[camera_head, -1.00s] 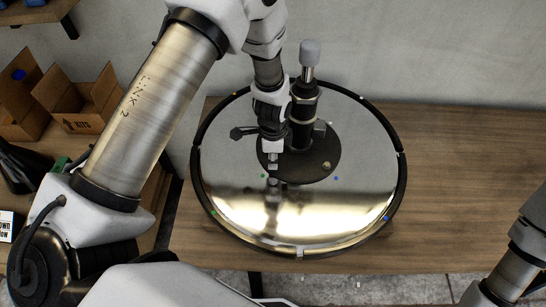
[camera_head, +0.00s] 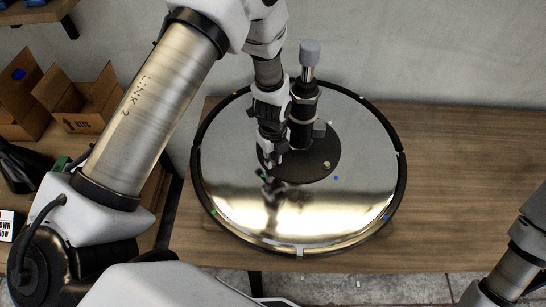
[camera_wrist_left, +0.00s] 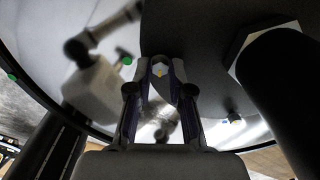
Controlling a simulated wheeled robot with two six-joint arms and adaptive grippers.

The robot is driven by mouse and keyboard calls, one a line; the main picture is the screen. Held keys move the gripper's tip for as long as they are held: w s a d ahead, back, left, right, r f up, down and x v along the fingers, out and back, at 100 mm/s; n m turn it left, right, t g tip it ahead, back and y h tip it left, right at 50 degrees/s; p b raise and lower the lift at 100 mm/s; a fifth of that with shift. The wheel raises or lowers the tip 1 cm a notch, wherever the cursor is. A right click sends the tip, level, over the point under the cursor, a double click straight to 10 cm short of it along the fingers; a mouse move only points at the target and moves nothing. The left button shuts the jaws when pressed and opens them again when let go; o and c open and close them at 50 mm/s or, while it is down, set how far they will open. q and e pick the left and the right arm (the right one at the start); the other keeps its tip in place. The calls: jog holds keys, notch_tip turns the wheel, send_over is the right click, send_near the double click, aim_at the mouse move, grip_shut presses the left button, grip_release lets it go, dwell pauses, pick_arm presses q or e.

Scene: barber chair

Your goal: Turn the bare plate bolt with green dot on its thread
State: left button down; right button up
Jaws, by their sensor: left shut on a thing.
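The dark round plate (camera_head: 312,158) lies at the centre of a mirror-like disc (camera_head: 360,140) with a black rim. My left gripper (camera_head: 270,160) points down at the plate's left edge. In the left wrist view its two fingertips (camera_wrist_left: 160,72) are shut on a small hex bolt head (camera_wrist_left: 159,69), one finger on each side. The bolt's thread is hidden. A green dot (camera_wrist_left: 127,60) shows on the disc beside it, also in the head view (camera_head: 263,175). Another bolt (camera_head: 327,165) stands at the plate's right, near a blue dot (camera_head: 336,178). My right gripper is out of view.
A dark upright post (camera_head: 303,105) with a grey cap rises from the plate, close to my left gripper. The disc is on a wooden table (camera_head: 455,165), clear at the right. Open cardboard boxes (camera_head: 85,100) stand at the left.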

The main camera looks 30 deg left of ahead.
pick_arm(q)
jog(key=m, duration=0.5)
jog(key=shift+s+m, duration=0.1)
jog(key=shift+m, duration=2.3)
jog(key=c, duration=1.1)
grip_release()
jog(key=shift+o, duration=0.2)
notch_tip(320, 180, up, 12)
